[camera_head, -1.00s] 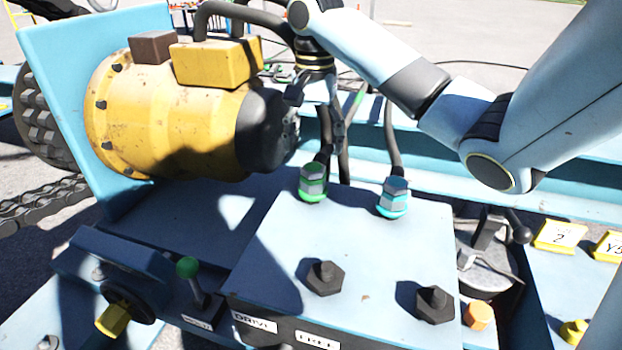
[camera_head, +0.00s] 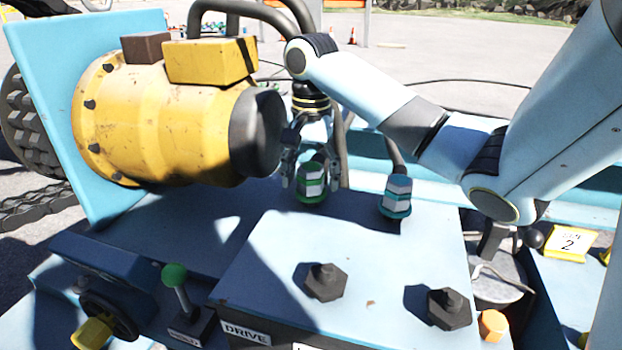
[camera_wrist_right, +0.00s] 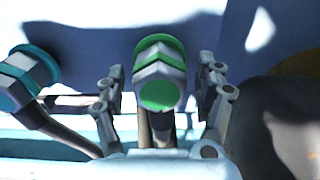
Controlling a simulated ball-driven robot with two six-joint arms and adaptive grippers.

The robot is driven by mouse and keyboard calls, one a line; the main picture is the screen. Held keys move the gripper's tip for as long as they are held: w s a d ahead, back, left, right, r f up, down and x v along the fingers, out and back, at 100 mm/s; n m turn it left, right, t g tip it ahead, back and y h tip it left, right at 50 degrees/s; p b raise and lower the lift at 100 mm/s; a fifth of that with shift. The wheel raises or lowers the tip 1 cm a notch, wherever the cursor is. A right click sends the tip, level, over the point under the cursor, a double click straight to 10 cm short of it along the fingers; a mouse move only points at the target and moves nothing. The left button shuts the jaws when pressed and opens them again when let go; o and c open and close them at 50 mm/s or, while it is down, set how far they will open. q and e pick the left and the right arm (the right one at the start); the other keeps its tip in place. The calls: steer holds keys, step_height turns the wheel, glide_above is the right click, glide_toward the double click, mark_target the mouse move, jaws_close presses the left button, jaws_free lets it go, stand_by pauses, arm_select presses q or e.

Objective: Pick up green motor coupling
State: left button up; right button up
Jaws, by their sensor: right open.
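The green motor coupling (camera_head: 311,184) is a grey hex fitting with green rings, seated on the blue top plate with a hose behind it. In the right wrist view the coupling (camera_wrist_right: 160,80) sits between the fingers, its green end facing the camera. My right gripper (camera_head: 308,180) is open, its fingers reaching down around the coupling from behind. In the right wrist view the fingers of the right gripper (camera_wrist_right: 162,90) stand on either side with gaps. A teal-ringed coupling (camera_head: 396,196) stands to the right, also in the right wrist view (camera_wrist_right: 25,75). My left gripper is not in view.
A yellow motor (camera_head: 165,120) with a dark end cap (camera_head: 258,133) stands close left of the right gripper. Dark hex bolts (camera_head: 325,282) stick up from the top plate (camera_head: 380,255). A green-knobbed lever (camera_head: 176,277) is at front left.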

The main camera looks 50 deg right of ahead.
steer(key=c, duration=1.4)
steer(key=shift+r, duration=0.1)
